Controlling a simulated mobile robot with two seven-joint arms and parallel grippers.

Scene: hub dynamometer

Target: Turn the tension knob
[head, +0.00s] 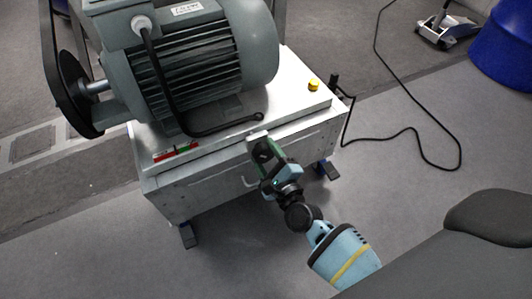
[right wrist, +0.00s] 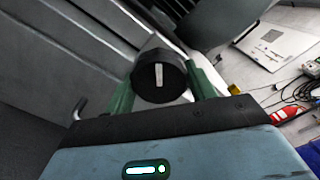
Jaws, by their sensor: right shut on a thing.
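The tension knob (right wrist: 158,78) is round and black with a white pointer line, which stands nearly upright in the right wrist view. My right gripper (head: 266,151) is at the front edge of the machine's metal cart in the head view. Its green fingers lie on either side of the knob and are shut on it. In the head view the fingers and hand largely cover the knob. My left gripper is in neither view.
A large grey motor (head: 195,62) stands on the cart (head: 205,178), with a belt wheel at its left. A yellow button (head: 313,85) sits on the cart's right side. A black cable (head: 412,130) loops over the floor to the right, near a blue drum (head: 505,48).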

